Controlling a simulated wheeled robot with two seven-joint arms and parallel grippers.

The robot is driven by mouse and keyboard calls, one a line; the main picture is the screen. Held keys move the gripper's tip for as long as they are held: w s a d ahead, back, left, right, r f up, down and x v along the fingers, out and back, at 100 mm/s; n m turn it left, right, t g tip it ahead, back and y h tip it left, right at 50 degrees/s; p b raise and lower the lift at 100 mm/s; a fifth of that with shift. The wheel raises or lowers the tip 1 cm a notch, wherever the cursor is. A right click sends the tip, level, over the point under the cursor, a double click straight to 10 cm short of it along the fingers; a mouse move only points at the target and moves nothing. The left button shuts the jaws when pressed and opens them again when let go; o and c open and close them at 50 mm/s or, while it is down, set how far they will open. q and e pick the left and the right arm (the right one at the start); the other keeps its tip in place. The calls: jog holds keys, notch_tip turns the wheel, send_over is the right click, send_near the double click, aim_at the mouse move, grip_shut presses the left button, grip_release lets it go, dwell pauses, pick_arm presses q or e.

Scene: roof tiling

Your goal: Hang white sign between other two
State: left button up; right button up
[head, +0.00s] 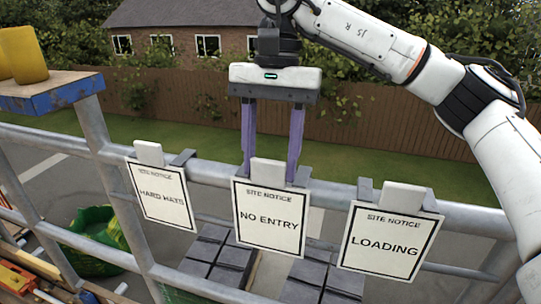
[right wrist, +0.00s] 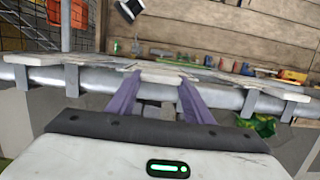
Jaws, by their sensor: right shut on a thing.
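The white NO ENTRY sign (head: 268,219) is at the grey rail in the head view, between the HARD HATS sign (head: 161,193) on the left and the LOADING sign (head: 386,243) on the right. All three are white with black borders and have pale tabs and grey hooks at the top. My right gripper (head: 268,172) points down from above, its purple fingers shut on the NO ENTRY sign's upper tab. That tab also shows between the fingers in the right wrist view (right wrist: 162,77). Whether its hooks bear on the rail is not clear. My left gripper is not in view.
The round grey rail (head: 332,192) runs across the scaffold. A blue-edged board (head: 50,98) with yellow cylinders stands at upper left. Below lie dark tile stacks (head: 220,256) and a green bag (head: 95,245). Gaps separate the neighbouring signs.

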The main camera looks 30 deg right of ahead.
jog(key=o, duration=1.5)
jog(key=shift+o, duration=0.2)
notch_tip(320, 180, up, 10)
jog(key=w+d+p, duration=0.1)
jog(key=p, duration=0.2)
jog(key=shift+w+d+p, duration=0.15)
jog(key=shift+d+p, duration=0.1)
jog(key=shift+p, duration=0.1)
